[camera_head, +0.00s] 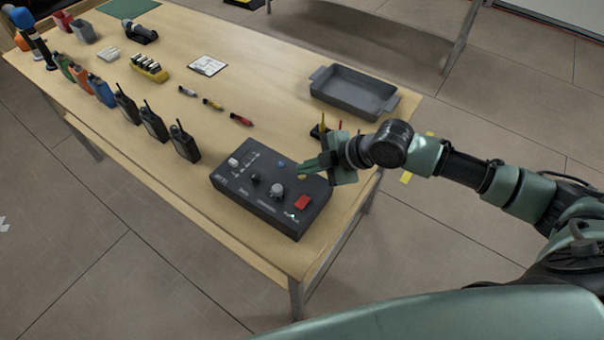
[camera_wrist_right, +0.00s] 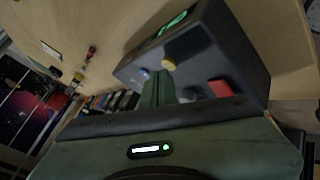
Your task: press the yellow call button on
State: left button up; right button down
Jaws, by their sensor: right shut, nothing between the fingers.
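A dark control box (camera_head: 258,200) lies on the near end of the wooden table, with knobs, switches, a red button (camera_head: 302,202) and a blue button (camera_head: 281,163) on its top. The yellow call button (camera_wrist_right: 168,64) shows in the right wrist view, beside the blue one, just past my fingertips. My right gripper (camera_head: 303,166) is shut and empty, its fingers over the box's far right part; it also shows in the right wrist view (camera_wrist_right: 157,78). I cannot tell whether the fingertips touch the box. My left gripper is not in view.
A grey tray (camera_head: 352,94) stands behind my right gripper. Black radios (camera_head: 184,143) stand in a row along the table's left edge. Small coloured markers (camera_head: 213,104) and a white card (camera_head: 207,66) lie mid-table. Bare wood lies between the radios and the box.

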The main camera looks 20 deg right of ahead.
aim_at(306, 177)
jog(key=shift+f, duration=0.25)
dwell(0.4)
jog(key=shift+r+p, duration=0.6)
jog(key=shift+p, duration=0.05)
jog(key=shift+r, duration=0.1)
notch_tip(306, 177, up, 6)
jog(key=p, duration=0.5)
jog(key=shift+p, duration=0.35)
